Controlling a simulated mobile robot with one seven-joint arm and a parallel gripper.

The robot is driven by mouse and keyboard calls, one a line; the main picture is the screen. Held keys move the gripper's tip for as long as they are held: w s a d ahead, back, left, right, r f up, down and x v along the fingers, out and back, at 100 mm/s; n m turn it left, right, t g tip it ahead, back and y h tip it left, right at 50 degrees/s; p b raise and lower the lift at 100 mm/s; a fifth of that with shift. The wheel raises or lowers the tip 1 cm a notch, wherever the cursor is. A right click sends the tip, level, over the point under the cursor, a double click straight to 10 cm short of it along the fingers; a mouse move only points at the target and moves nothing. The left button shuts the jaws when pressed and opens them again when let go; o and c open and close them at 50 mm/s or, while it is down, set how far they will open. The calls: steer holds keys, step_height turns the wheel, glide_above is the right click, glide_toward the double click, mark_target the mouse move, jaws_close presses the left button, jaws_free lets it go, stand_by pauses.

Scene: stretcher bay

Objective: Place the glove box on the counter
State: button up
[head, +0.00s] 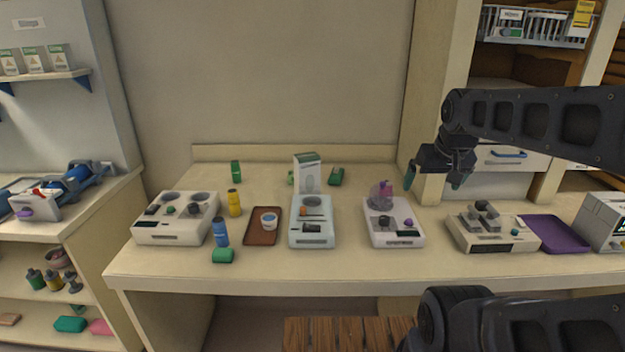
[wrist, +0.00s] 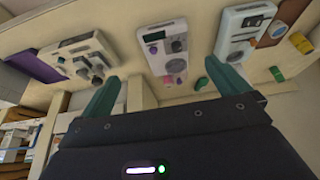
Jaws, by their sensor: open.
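A white box with a green top (head: 308,173), which looks like a glove box, stands upright on the counter (head: 260,278) behind the middle light-blue device. Similar small white and green boxes (head: 33,60) stand on the wall shelf at the far left; I cannot tell which one is the glove box. My gripper (head: 433,180) is open and empty, above the counter's back right, to the right of the upright box and apart from it. In the wrist view its two green fingers (wrist: 160,76) are spread with nothing between them. No glove box is clear in that view.
Several devices line the counter, including one with a clear dome (head: 393,222) and one with knobs (head: 492,230). A brown tray (head: 252,238) holds a cup, and a purple tray (head: 556,234) lies at right. Coloured bottles stand at left.

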steer(key=w+a+f+n+t+y, duration=0.1)
steer(key=w+a+t, duration=0.1)
steer(key=w, duration=0.6)
steer(key=w+a+f+t, duration=0.1)
steer(key=w+a, duration=0.2)
steer(key=w, duration=0.4)
steer(key=n+t+y, duration=0.3)
steer(key=t, duration=0.3)
glide_toward(311, 163)
steer(key=w+d+r, duration=0.1)
steer(key=d+r, duration=0.2)
steer(key=d, duration=0.5)
steer(key=w+a+f+t+y, duration=0.1)
steer(key=a+f, duration=0.1)
steer(key=w+a+f+t+y, duration=0.1)
steer(key=a+f, duration=0.1)
steer(key=a, duration=0.1)
steer(key=a+f, duration=0.2)
steer(key=a, duration=0.1)
steer(key=shift+w+a+t+y, duration=0.2)
steer(key=shift+w+t+y, duration=0.2)
steer(key=x, duration=0.5)
steer(key=shift+w+a, duration=0.1)
steer(key=shift+w, duration=0.05)
steer(key=shift+a+x, duration=0.2)
steer(key=shift+x, duration=2.45)
steer(key=shift+f, duration=0.15)
steer(key=c, duration=1.3)
steer(key=shift+n, duration=0.3)
steer(key=c, duration=0.4)
